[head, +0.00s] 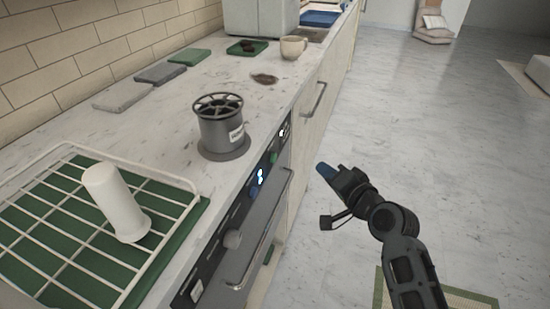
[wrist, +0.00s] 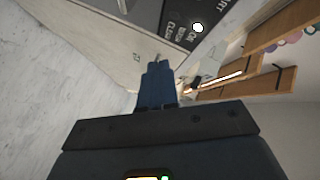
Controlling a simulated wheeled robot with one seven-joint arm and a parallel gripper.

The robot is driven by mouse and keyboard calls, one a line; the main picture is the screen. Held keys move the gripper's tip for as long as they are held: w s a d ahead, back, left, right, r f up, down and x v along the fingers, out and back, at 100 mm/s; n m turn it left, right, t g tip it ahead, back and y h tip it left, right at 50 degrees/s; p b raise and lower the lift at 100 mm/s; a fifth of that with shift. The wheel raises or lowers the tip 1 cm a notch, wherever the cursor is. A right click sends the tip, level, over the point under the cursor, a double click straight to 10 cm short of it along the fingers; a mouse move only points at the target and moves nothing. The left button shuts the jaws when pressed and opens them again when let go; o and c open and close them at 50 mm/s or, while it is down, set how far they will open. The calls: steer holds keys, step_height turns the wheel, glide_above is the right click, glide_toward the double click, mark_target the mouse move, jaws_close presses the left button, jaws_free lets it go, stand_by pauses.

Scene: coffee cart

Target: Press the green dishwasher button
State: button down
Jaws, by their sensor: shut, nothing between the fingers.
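The dishwasher (head: 262,229) has a dark control panel (head: 247,194) along its upper front edge. A small green button (head: 274,157) shows on the panel's far part, just beyond a blue lit display (head: 260,176). My gripper (head: 323,170) is shut and empty, with blue fingertips. It is in front of the dishwasher, to the right of the panel in the head view and apart from it. In the wrist view my shut fingers (wrist: 157,78) point toward the cabinet front. The panel's end there shows white lettering and a white round light (wrist: 198,28); I cannot make out the green button there.
The dishwasher handle (head: 262,235) sticks out below the panel. A drawer handle (head: 315,104) is farther along. On the counter are a dark grey cylinder (head: 220,128), a wire rack (head: 60,235) with a white cup (head: 115,200), and a mug (head: 293,47). The floor to the right is open.

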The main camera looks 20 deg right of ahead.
mark_target(274, 158)
steer(key=shift+a, duration=0.1)
steer(key=w+a+p, duration=0.4)
steer(key=w+a, duration=0.1)
steer(key=a, duration=0.2)
stand_by(0.4)
steer(key=shift+w+a+p, duration=0.1)
steer(key=shift+w+p, duration=0.05)
steer(key=shift+p, duration=0.2)
stand_by(1.6)
steer(key=shift+w+a, duration=0.15)
steer(key=shift+a, duration=0.05)
